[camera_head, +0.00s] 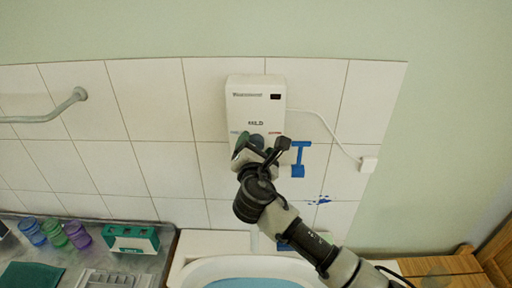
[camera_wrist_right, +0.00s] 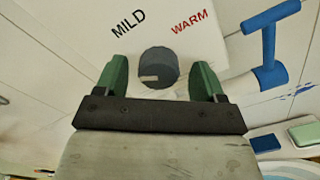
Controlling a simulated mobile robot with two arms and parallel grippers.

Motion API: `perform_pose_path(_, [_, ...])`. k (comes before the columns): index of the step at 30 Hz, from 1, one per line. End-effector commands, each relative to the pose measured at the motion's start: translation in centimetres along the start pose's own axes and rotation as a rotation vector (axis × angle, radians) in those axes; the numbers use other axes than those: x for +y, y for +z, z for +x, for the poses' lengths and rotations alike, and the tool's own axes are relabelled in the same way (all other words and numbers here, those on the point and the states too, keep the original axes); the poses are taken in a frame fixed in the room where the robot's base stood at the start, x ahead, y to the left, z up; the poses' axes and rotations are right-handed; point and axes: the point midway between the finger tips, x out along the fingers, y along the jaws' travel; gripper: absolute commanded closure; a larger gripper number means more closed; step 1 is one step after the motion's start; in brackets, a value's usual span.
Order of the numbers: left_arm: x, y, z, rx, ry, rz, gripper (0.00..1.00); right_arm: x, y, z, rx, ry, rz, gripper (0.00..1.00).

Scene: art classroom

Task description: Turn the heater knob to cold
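The white water heater (camera_head: 255,105) hangs on the tiled wall, with MILD printed above its knob. The dark grey round knob (camera_wrist_right: 158,68) shows in the right wrist view, with a pale mark on its lower left edge; WARM is printed to its right. In the head view the knob (camera_head: 257,141) is partly hidden behind my gripper. My right gripper (camera_head: 262,148) is in front of the knob. In the wrist view its two green fingers (camera_wrist_right: 160,84) stand apart on either side of the knob, with gaps visible. My left gripper is not in view.
A blue squeegee-like tool (camera_head: 299,160) is on the wall right of the heater. A white cable runs to an outlet (camera_head: 368,164). Below are a basin (camera_head: 200,268), coloured cups (camera_head: 55,233) and a green box (camera_head: 131,239). A metal rail (camera_head: 50,115) is at left.

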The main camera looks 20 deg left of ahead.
Motion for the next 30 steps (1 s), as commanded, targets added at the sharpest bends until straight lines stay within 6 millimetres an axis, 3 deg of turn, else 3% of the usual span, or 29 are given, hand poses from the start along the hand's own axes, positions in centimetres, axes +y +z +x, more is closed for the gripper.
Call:
perform_pose_path(8, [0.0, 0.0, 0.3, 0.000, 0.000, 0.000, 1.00, 0.0, -0.1, -0.5, -0.001, 0.003, 0.003, 0.30])
perform_pose_path(24, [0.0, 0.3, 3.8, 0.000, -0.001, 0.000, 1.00, -0.1, -0.3, -9.4, 0.001, 0.002, 0.002, 0.30])
perform_pose_path(30, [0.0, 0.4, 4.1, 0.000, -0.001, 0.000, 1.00, 0.0, -0.1, -10.7, 0.000, 0.001, 0.000, 0.30])
